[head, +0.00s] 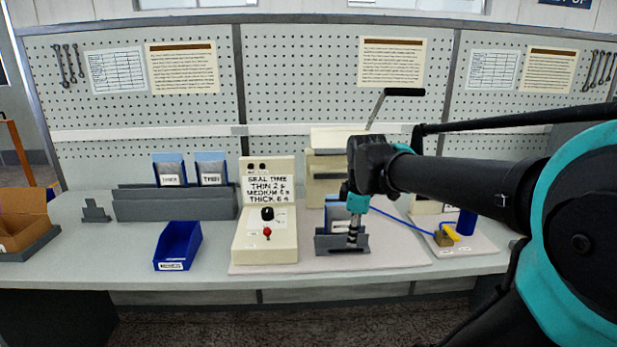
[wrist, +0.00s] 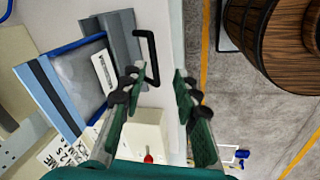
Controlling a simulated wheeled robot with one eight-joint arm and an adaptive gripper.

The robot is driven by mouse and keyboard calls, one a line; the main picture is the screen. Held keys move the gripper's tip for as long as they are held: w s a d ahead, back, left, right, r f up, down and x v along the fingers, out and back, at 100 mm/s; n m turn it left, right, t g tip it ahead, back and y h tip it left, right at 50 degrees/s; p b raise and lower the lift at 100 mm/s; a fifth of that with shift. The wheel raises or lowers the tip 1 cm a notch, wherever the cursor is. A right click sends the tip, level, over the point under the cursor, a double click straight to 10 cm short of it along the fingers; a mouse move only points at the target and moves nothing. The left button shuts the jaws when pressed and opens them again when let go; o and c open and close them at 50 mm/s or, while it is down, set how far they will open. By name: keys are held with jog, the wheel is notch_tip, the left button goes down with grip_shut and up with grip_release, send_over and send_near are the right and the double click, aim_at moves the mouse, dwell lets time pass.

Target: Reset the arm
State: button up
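My arm reaches in from the right in the head view, with my gripper (head: 354,228) pointing down at the front of a grey holder (head: 328,243). In the wrist view my gripper (wrist: 157,85) has its two green fingers apart, with no object visible between them. A blue-edged clear pouch (wrist: 75,82) with a white label stands in the grey holder (wrist: 122,40), left of the fingers. A black looped handle (wrist: 152,55) shows just beyond the fingertips. In the head view my gripper hides part of the pouch and holder.
A cream control box (head: 266,235) with a red knob stands left of the holder. A blue bin (head: 178,245) and a grey rack (head: 172,204) with two labelled pouches are further left. A cream machine with a raised black lever (head: 403,92) stands behind. A cardboard box (head: 22,220) sits far left.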

jog(key=s+d+f+m, duration=0.1)
jog(key=s+f+m, duration=0.4)
jog(key=f+m, duration=0.2)
jog(key=s+d+f+m+t, duration=0.1)
jog(key=s+f+m, duration=0.4)
jog(key=f, duration=0.5)
jog(key=shift+d+f+m+t, duration=0.25)
jog(key=shift+d+m+t, duration=0.1)
jog(key=shift+m, duration=0.75)
